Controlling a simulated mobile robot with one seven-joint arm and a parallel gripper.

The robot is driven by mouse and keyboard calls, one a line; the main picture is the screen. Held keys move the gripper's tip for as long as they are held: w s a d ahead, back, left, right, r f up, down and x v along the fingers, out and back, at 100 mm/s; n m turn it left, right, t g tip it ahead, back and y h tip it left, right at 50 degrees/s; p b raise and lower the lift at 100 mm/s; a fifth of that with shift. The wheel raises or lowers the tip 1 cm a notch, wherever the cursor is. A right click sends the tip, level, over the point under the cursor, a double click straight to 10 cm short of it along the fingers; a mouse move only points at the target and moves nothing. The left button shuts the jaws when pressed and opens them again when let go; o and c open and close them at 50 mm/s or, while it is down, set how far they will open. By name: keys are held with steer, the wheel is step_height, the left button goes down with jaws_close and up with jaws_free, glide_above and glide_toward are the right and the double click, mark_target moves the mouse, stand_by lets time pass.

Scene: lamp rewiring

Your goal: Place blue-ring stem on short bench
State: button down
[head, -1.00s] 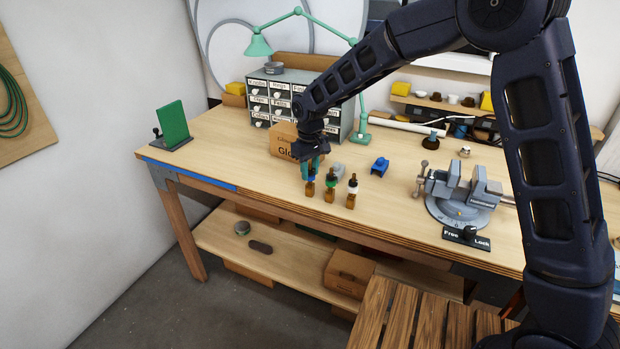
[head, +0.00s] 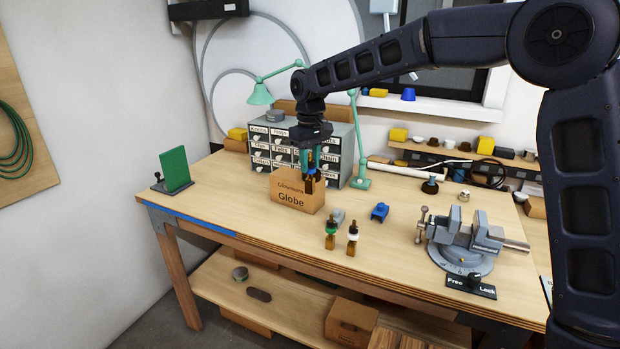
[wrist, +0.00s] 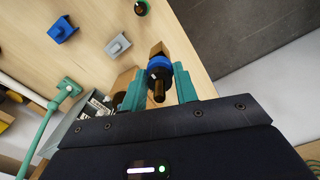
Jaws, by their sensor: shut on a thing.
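My gripper (head: 309,165) is shut on the blue-ring stem (wrist: 159,68) and holds it above the long workbench, in front of the cardboard Globe box. In the wrist view the stem shows its blue ring, brown block and dark rod between the green fingers. In the head view the stem (head: 309,184) hangs below the fingers, and its ring is hard to make out. A green-ring stem (head: 330,235) and a white-ring stem (head: 352,239) stand upright on the workbench. Low wooden slats (head: 385,338), possibly the short bench, show only partly at the bottom edge of the head view.
The Globe box (head: 297,194) stands before a drawer cabinet (head: 345,150). A grey block (head: 339,216), a blue block (head: 380,212) and a vise (head: 465,240) are to the right. The workbench's left part (head: 225,190) is mostly clear, with a green panel (head: 175,170) at its end.

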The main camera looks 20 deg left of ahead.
steer(key=shift+r, duration=0.8)
steer(key=w+d+f+m, duration=0.2)
steer(key=w+d+m, duration=0.7)
steer(key=w+d, duration=2.15)
steer(key=w+d+f+m, duration=0.15)
steer(key=d+m, duration=0.35)
steer(key=d, duration=1.8)
steer(key=w+d+f+m, duration=0.15)
steer(key=d+m, duration=0.25)
steer(key=d, duration=1.9)
step_height(320, 180, down, 20)
